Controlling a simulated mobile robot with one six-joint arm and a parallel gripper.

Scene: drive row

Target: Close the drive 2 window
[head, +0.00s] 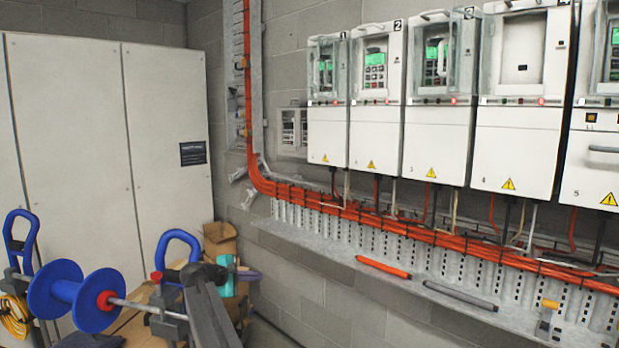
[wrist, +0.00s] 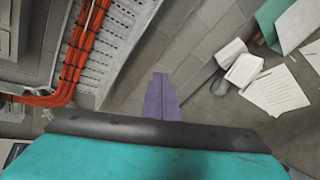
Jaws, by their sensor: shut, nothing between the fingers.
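The drive 2 unit (head: 374,136) hangs on the wall, second from the left of the row, with a "2" at its top right. Its green display and keypad (head: 375,68) show clearly in the upper recess. I cannot tell where its window pane stands. My gripper (head: 250,276) is low at the left in the head view, well below and left of drive 2, touching nothing there. In the wrist view its purple fingers (wrist: 160,97) are together and empty. Drive 2 is not seen in the wrist view.
Drive 1 (head: 328,136) and drive 3 (head: 436,140) flank drive 2, with clear panes at their fronts. Orange cables (head: 400,226) run below the row. An orange rod (head: 383,267) and a grey rod (head: 460,295) lie on the ledge. Pale cabinets (head: 165,120) stand left.

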